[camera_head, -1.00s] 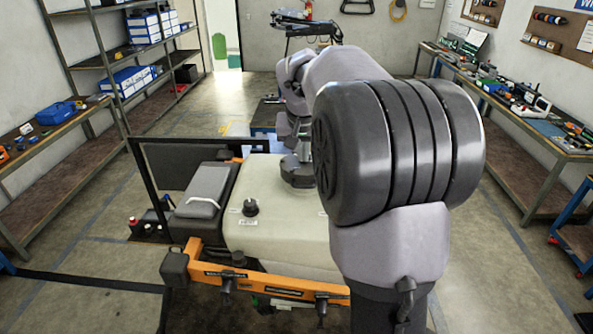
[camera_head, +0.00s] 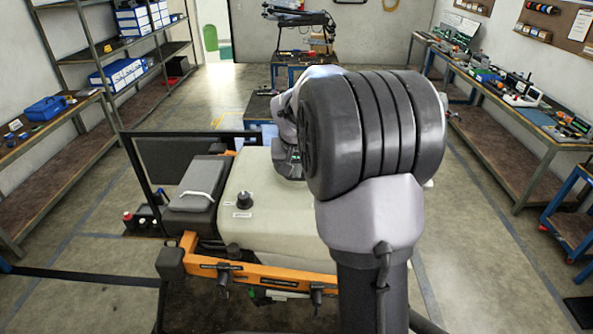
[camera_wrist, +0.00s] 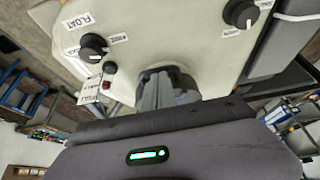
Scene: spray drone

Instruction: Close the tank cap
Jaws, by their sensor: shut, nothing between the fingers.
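The cream tank (camera_head: 270,235) of the drone shows in the head view, partly hidden by my arm. In the wrist view its pale top (camera_wrist: 150,30) carries two black knobs, one by a FLOAT label (camera_wrist: 93,45) and one at upper right (camera_wrist: 240,13). My gripper (camera_wrist: 165,82) is shut and empty in the wrist view, its grey fingers pointing at the tank. A dark round part (camera_wrist: 183,80) that looks like the tank cap lies behind the fingertips. I cannot tell whether they touch or how the cap sits. In the head view my arm hides the gripper and this part.
An orange frame bar (camera_head: 250,272) runs along the near side of the tank. A grey box (camera_head: 200,184) and black frame stand to its left. Shelves (camera_head: 130,65) line the left wall and a workbench (camera_head: 530,115) the right. Floor is free on both sides.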

